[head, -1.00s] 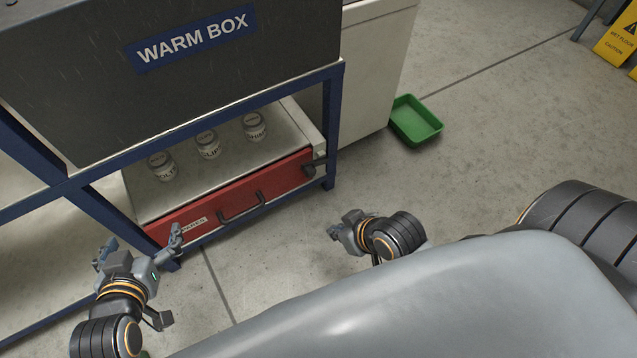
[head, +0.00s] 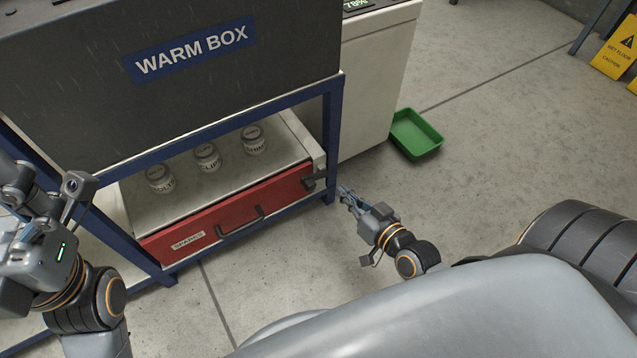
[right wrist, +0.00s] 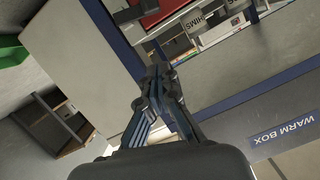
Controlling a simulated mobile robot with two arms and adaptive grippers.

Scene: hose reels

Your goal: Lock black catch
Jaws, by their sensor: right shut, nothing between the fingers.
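The black catch (head: 314,181) sits at the right end of the red drawer front (head: 240,205), under the blue frame of the warm box. A black part that looks like it shows near the top of the right wrist view (right wrist: 128,15). My right gripper (head: 345,191) is shut and empty, just right of the frame's front leg and apart from the catch. Its shut fingers (right wrist: 158,75) also show in the right wrist view. My left gripper (head: 48,192) is open and empty at the far left, in front of the blue frame.
Several labelled jars (head: 207,156) stand on the white top above the drawer. The blue frame's leg (head: 332,150) stands between my right gripper and the catch. A green tray (head: 415,134) lies on the floor by a white cabinet (head: 375,85).

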